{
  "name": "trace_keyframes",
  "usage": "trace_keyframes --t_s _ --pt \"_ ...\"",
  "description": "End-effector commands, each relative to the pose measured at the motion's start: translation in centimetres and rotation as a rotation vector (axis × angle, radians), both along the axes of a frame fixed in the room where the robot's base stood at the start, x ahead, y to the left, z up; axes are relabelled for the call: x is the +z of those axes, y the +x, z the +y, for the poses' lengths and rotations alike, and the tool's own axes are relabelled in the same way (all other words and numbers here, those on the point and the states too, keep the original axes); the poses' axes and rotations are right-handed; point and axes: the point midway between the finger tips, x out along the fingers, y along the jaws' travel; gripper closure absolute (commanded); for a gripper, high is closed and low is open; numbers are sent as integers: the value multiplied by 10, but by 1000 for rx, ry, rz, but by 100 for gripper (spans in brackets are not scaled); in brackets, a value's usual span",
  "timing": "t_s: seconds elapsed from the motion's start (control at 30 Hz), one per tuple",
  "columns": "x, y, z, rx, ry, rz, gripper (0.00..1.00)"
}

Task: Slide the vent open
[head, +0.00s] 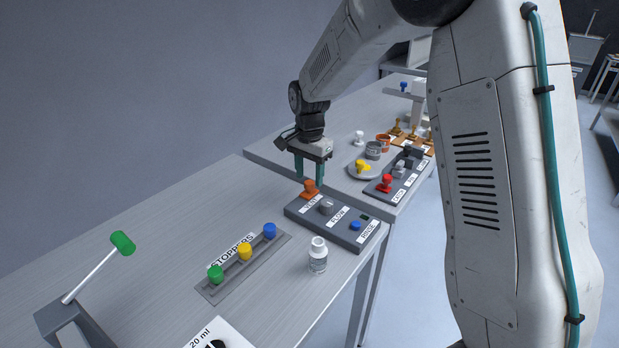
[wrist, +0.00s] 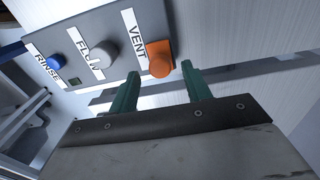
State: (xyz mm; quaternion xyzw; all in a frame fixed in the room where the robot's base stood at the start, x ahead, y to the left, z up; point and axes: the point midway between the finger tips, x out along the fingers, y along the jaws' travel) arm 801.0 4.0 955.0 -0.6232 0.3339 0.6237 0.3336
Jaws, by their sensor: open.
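The vent control is an orange knob (head: 310,187) on the left end of a grey control panel (head: 328,231), beside the VENT label. My gripper (head: 309,183) is over the vent end of the panel, fingers pointing down. In the wrist view, its two green fingers (wrist: 157,78) are apart, with the knob showing just beyond and between their tips. Nothing is held. I cannot tell the exact height of the fingertips over the knob.
The panel also carries a grey FLOW knob (head: 326,206) and a blue RINSE button (head: 355,225). A stopper rack (head: 210,292) and a green-headed lever (head: 122,243) are at left. A second table behind holds stamps (head: 385,183).

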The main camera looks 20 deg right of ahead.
Motion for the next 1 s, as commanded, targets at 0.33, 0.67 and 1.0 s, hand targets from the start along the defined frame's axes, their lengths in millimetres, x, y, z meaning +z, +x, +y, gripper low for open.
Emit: trace_keyframes --t_s 0.33,0.67,1.0 --pt "-16 0 0 1 0 -1 52" --pt "-16 0 0 1 1 -1 100" --pt "-15 -20 31 7 1 -1 100"
